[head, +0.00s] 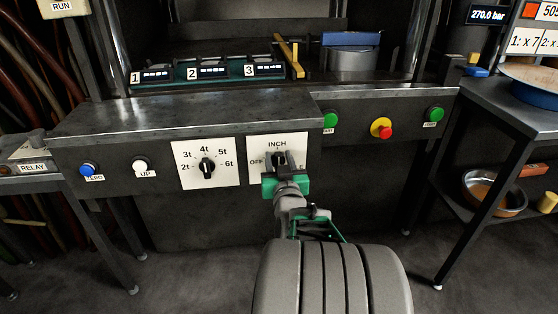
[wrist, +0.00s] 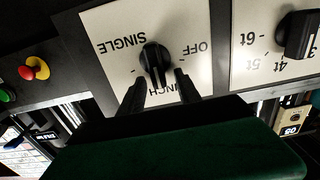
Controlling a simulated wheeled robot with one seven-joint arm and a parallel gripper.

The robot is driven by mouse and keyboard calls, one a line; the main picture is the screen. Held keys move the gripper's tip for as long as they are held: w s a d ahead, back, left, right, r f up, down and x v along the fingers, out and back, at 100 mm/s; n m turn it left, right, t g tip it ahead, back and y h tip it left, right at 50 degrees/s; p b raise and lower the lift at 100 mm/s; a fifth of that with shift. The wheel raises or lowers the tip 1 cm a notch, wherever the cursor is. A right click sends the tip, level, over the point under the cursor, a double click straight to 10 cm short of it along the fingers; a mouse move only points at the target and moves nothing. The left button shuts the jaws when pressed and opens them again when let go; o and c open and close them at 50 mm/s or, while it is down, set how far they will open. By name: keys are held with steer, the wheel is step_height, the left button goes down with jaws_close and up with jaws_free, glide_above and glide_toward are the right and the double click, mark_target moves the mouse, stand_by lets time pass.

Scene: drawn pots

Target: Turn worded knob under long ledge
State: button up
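The worded knob (head: 281,157) is black and sits on a white plate (head: 254,146) marked OFF, INCH and a partly hidden third word, on the front panel below the ledge (head: 190,115). In the wrist view the knob (wrist: 155,60) shows upside down with SINGLE, OFF and INCH around it; INCH is partly covered by a finger. The knob's grip points roughly toward INCH. My gripper (wrist: 159,78) has its two dark fingers apart, one on each side of the knob's near end, with small visible gaps. In the head view my gripper (head: 283,172) covers the plate's lower part.
A numbered knob (head: 207,167) marked 2t to 6t sits on the plate to the left. Blue (head: 88,169) and white (head: 140,164) buttons lie farther left. Green (head: 330,120) and red (head: 381,128) buttons sit to the right. The ledge juts out above the knobs.

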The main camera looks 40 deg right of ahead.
jaws_close()
stand_by(0.4)
